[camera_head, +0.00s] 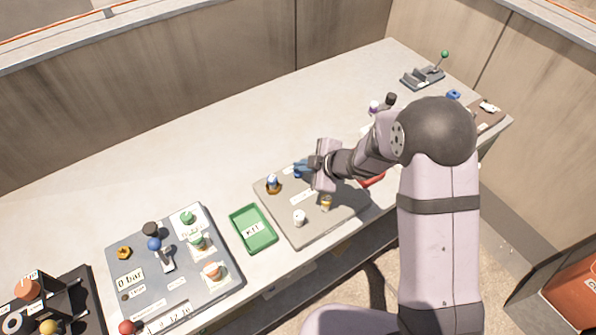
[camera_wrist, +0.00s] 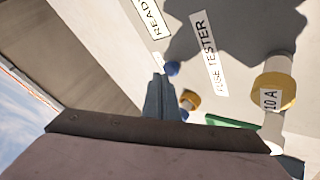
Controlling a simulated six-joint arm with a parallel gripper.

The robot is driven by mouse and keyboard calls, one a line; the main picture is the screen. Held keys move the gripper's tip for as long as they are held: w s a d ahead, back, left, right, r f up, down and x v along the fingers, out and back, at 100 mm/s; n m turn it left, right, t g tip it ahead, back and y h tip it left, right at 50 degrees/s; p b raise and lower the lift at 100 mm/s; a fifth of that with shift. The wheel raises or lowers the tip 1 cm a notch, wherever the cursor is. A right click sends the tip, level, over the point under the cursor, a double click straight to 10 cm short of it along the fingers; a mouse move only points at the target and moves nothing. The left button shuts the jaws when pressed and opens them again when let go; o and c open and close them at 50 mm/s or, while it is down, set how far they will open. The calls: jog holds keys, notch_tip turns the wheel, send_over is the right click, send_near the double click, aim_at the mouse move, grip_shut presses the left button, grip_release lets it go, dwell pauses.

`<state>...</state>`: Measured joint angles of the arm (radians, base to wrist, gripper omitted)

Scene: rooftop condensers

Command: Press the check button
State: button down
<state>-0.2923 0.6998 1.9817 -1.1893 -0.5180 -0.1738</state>
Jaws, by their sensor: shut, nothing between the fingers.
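The grey fuse tester board (camera_head: 322,228) lies on the bench in the head view; its FUSE TESTER label (camera_wrist: 208,55) shows in the wrist view. My gripper (camera_head: 301,169) is over the board's far edge, its blue fingers shut and empty. In the wrist view the fingers (camera_wrist: 160,97) point at a small round blue button (camera_wrist: 172,68), close to their tips. I cannot tell whether they touch it. No check wording is readable on it. In the head view my gripper largely hides this spot.
A fuse marked 10 A (camera_wrist: 273,92) stands close by on the board. A green KIT tray (camera_head: 252,230) and a grey gauge panel (camera_head: 150,285) lie to the left.

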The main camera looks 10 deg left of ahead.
aim_at(301, 174)
jog(key=shift+f+b, duration=0.45)
jog(key=shift+f, duration=0.2)
dwell(0.4)
jog(key=shift+r, duration=0.15)
dwell(0.3)
jog(key=shift+r+p, duration=0.95)
jog(key=shift+p, duration=0.15)
notch_tip(301, 174, up, 5)
jog(key=p, duration=0.5)
dwell(0.5)
